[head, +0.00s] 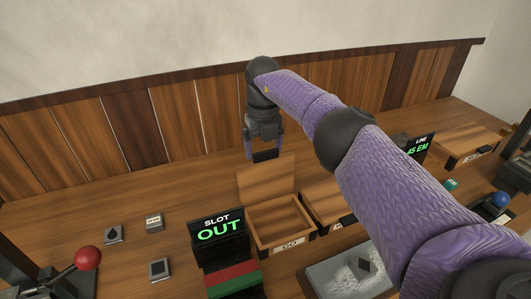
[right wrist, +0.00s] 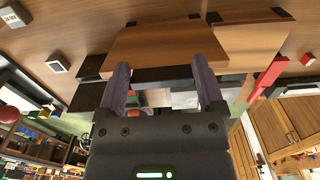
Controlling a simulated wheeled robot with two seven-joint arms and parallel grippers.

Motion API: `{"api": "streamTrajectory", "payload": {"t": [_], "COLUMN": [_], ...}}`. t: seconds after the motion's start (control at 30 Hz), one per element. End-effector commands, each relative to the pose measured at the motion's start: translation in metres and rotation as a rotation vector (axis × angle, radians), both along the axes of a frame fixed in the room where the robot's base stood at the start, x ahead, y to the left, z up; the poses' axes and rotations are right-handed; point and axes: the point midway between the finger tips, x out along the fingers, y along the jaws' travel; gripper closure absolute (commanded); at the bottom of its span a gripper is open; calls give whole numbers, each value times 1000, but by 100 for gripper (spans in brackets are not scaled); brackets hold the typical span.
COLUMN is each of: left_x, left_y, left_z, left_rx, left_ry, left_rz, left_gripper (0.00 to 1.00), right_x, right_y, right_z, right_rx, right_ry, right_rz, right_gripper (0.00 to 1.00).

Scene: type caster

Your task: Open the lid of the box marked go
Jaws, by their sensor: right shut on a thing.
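The box marked GO (head: 289,244) sits on the wooden bench, and its tray-like inside shows from above. Its wooden lid (head: 266,181) stands raised at the back of the box; it also shows in the right wrist view (right wrist: 165,48). My right gripper (head: 264,156) is at the lid's raised top edge, shut on the lid at a dark strip between its fingers. The fingers also show in the right wrist view (right wrist: 162,80). My left gripper is not in view.
A red-knobbed lever (head: 88,258) is at far left. The plank wall (head: 180,120) is behind the bench.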

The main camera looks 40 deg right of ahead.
Motion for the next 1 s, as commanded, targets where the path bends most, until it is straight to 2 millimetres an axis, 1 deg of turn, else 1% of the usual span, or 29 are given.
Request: {"api": "streamTrajectory", "payload": {"t": [0.03, 0.4, 0.43, 0.47, 0.67, 0.77, 1.0], "left_x": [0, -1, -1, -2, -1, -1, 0], "left_y": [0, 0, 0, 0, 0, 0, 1], "left_z": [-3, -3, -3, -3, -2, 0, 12], "left_rx": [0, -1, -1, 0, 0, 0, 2], "left_ry": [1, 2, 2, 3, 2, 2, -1], "left_rz": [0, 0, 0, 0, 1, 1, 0], "left_gripper": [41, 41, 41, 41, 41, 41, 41], "right_x": [-1, -1, -1, -1, 0, 0, 2], "right_y": [0, 1, 1, 1, 0, 0, 1], "right_z": [-8, -8, -8, -7, -5, 5, 66], "right_rx": [-2, -2, -1, -1, 0, -1, -1], "right_ry": [9, 10, 9, 9, 7, 5, 4], "right_rz": [2, 3, 3, 3, 2, 2, 1], "right_gripper": [100, 100, 7, 0, 0, 0, 0]}}
